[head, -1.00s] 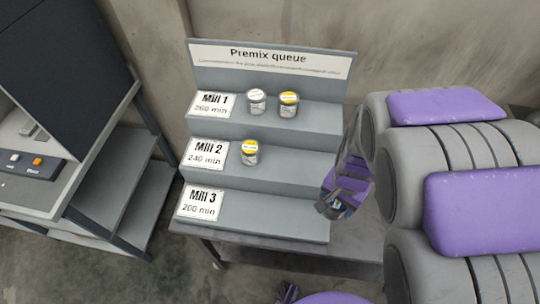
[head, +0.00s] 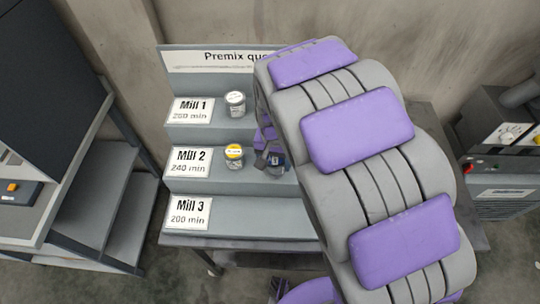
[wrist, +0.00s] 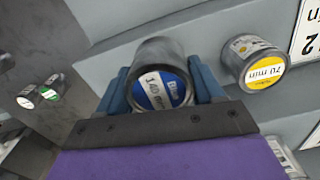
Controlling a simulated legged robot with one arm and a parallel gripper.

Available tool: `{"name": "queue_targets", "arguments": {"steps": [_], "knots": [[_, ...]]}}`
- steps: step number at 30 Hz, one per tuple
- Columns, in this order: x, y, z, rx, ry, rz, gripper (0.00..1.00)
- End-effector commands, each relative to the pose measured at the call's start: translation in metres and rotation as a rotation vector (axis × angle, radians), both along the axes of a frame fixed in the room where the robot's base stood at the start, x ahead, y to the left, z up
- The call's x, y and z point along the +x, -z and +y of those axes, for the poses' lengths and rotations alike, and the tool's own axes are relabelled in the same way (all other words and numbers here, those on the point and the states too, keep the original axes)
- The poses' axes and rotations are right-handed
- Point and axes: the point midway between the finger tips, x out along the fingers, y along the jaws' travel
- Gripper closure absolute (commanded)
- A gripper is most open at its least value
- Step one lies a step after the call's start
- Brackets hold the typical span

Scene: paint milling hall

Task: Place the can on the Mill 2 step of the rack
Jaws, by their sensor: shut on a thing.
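My gripper (wrist: 163,88) is shut on a can (wrist: 152,54) in the wrist view. The can's end faces the camera, with a blue and white label reading 140 min. In the head view my gripper (head: 270,155) is at the Mill 2 step (head: 196,187) of the rack, right of a yellow-topped can (head: 234,157) there. That can also shows in the wrist view (wrist: 252,62), marked 70 min, apart from the held can. Whether the held can touches the step is unclear. My arm hides the rack's right side.
A white-topped can (head: 235,104) stands on the Mill 1 step. The Mill 3 step (head: 250,222) looks bare where visible. Two small labelled items (wrist: 37,95) show far off in the wrist view. A bench (head: 50,150) stands at left and a machine (head: 503,140) at right.

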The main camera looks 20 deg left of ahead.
Motion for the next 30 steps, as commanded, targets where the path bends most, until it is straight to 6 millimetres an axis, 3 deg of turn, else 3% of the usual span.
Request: {"name": "queue_targets", "arguments": {"steps": [3, 9, 14, 22, 29, 30], "knots": [[0.019, 0.002, 0.012, 0.002, 0.000, -0.005, 0.71], [0.031, 0.002, 0.015, 0.004, 0.001, 0.000, 0.71], [0.037, 0.002, 0.017, 0.008, 0.001, -0.001, 0.71], [0.037, 0.039, 0.023, 0.000, 0.001, -0.001, 0.71], [0.037, 0.038, 0.023, 0.001, 0.001, -0.003, 0.71], [0.037, 0.038, 0.023, 0.002, 0.001, -0.003, 0.29]]}}
